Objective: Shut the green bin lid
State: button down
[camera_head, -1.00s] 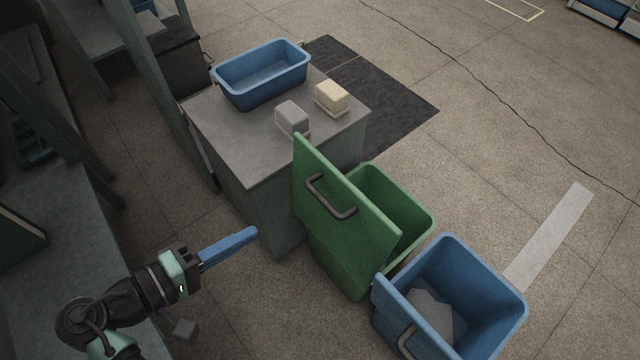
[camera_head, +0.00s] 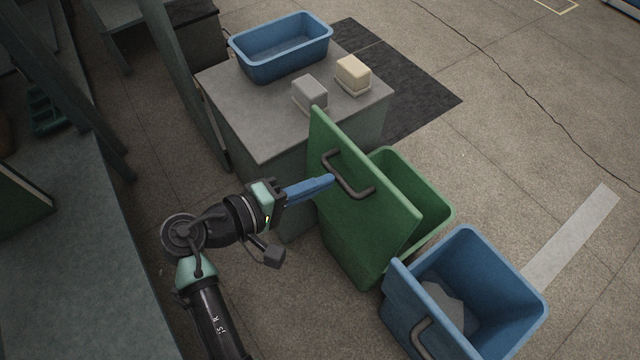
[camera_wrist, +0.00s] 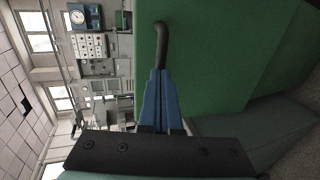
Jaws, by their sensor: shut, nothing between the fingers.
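The green bin (camera_head: 428,205) stands on the floor with its green lid (camera_head: 378,222) open, standing up steeply on the side nearest my arm. A dark bar handle (camera_head: 350,182) is on the lid's outer face. My gripper (camera_head: 331,181) has long blue fingers that are shut and empty. The fingertips are at the lid's outer face, close by the handle's upper-left part; I cannot tell whether they touch. In the wrist view the blue fingers (camera_wrist: 158,96) point at the green lid (camera_wrist: 225,50), and the dark handle (camera_wrist: 160,40) rises just past their tips.
A blue bin (camera_head: 505,290) with its lid open and grey material inside stands right beside the green bin. A grey cabinet (camera_head: 255,125) behind it holds a blue tub (camera_head: 283,62), a grey block (camera_head: 310,92) and a cream block (camera_head: 353,74). The floor to the right is open.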

jog(key=shift+w+d, duration=0.15)
jog(key=shift+d, duration=0.05)
dwell(0.3)
